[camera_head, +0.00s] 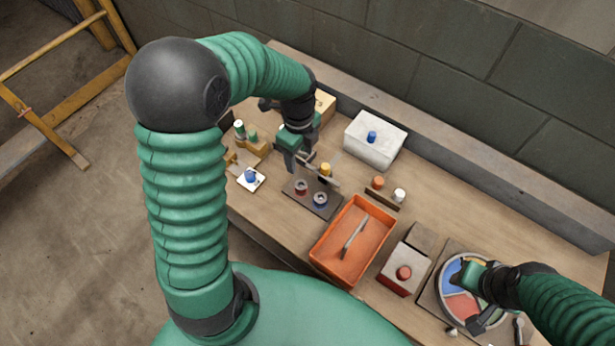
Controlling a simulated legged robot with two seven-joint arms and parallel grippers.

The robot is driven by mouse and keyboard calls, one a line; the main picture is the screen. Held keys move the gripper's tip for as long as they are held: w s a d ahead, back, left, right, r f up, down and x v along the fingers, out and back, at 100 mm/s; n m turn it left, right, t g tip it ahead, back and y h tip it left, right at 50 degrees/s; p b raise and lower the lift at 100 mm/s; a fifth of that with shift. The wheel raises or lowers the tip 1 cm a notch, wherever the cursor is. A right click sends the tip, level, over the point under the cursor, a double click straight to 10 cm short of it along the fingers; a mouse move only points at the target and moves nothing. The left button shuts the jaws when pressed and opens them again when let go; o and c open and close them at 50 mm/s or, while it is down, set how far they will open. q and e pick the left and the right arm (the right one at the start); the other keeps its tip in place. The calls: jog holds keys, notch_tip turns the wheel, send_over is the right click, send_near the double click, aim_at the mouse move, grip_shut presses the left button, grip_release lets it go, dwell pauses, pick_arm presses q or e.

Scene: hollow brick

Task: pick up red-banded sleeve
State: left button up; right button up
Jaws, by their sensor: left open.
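Two small ring-shaped sleeves stand on a dark plate (327,208) at the middle of the table. The left one looks reddish and is likely the red-banded sleeve (301,187); the other looks bluish (320,199). My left gripper (308,170) is open, with its fingers just above and behind the plate, near a yellow-topped piece (325,169). It appears empty and apart from the sleeves. My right gripper (478,300) is over a round coloured dish (460,304) at the right; its jaw state is unclear.
A white box (362,151) with a blue knob is behind. A red-button box (392,282) is right of the tray. A wooden block with green-topped pegs (252,146) is at left. The back right is clear.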

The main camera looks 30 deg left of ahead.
aim_at(301, 185)
pick_arm(q)
jog(key=f, duration=0.9)
jog(key=f+b, duration=0.1)
jog(key=f, duration=0.4)
jog(key=shift+s+d+f, duration=0.1)
jog(key=shift+s+d, duration=0.05)
jog(key=shift+s, duration=0.25)
jog(key=shift+w+f, duration=0.15)
jog(key=shift+f, duration=0.1)
jog(key=shift+r, duration=0.1)
grip_shut()
